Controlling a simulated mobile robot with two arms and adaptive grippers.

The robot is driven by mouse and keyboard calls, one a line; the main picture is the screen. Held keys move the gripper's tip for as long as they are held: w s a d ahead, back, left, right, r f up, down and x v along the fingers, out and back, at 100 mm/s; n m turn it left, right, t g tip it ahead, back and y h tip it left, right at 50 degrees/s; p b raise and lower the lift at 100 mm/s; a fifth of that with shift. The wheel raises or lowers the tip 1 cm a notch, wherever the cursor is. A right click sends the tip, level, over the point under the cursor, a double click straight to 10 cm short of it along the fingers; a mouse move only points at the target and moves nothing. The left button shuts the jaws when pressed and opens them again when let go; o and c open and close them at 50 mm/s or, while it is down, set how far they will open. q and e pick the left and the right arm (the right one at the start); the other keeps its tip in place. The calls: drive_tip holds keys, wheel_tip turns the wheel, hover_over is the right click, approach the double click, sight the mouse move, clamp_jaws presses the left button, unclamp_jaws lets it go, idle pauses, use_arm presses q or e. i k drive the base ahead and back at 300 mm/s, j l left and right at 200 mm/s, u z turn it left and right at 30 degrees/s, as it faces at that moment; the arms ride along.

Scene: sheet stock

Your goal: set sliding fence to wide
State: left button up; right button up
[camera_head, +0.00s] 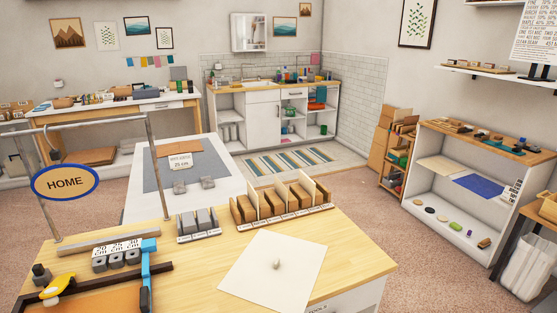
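A dark-framed cutting device with a brown board (110,300) lies at the lower left of the near wooden table, partly cut off by the picture edge. A blue upright bar (147,277) stands across its right side; it may be the sliding fence, but I cannot tell for sure. A yellow handle (58,286) is at its left. Behind the board, grey blocks (116,257) carry labels in cm; not all are readable. No marking "wide" is readable. Neither of my grippers shows.
A cream sheet (270,272) with a small knob lies on the near table (365,250). A grey rack (198,226) and a wooden divider rack (282,203) stand behind it. A HOME sign (65,183) hangs from a frame at left.

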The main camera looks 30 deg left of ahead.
sight(149, 246)
drive_tip(key=u, duration=1.8)
